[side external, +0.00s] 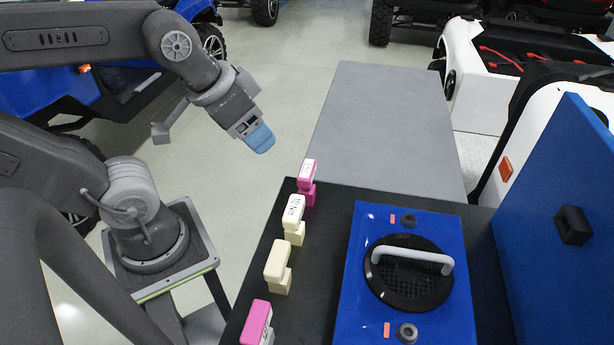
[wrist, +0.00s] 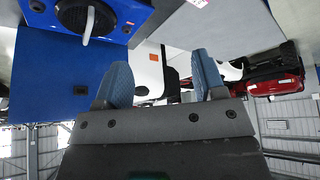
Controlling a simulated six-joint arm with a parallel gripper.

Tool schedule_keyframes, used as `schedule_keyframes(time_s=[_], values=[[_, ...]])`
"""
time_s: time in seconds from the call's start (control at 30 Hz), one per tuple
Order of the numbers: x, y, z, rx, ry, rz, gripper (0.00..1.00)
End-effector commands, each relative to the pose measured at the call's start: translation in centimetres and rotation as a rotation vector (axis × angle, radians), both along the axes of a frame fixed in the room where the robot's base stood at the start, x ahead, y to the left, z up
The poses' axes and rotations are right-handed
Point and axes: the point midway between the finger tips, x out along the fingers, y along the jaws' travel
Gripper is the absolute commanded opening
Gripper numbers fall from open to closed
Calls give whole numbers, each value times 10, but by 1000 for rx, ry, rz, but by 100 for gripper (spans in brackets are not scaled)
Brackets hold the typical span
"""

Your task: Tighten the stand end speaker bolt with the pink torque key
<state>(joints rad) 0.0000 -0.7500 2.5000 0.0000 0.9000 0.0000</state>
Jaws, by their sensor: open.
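A pink key block (side external: 307,180) stands at the far end of a row on the black bench, and another pink block (side external: 257,325) stands at the near end. I cannot tell which is the torque key. A black round speaker (side external: 405,290) with a pale handle (side external: 412,258) sits in a blue panel (side external: 365,235). A dark bolt (side external: 409,219) is beyond it and another (side external: 406,332) is on its near side. My gripper (side external: 258,137) has blue fingers and hangs above and left of the far pink block, apart from it. In the wrist view my gripper (wrist: 163,78) is open and empty.
Two cream blocks (side external: 293,218) (side external: 278,268) stand between the pink ones. A small red mark is beside each bolt. An upright blue panel (side external: 560,200) stands at the right. A bare grey table (side external: 385,125) lies beyond the bench. Vehicles stand around.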

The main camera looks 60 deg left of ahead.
Motion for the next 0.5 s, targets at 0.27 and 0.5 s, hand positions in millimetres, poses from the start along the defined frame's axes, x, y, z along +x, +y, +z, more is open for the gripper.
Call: schedule_keyframes(time_s=[0.27, 0.5], values=[[18, 7, -9, -7, 40, 113, 64], [74, 27, -51, -19, 104, 472, 64]])
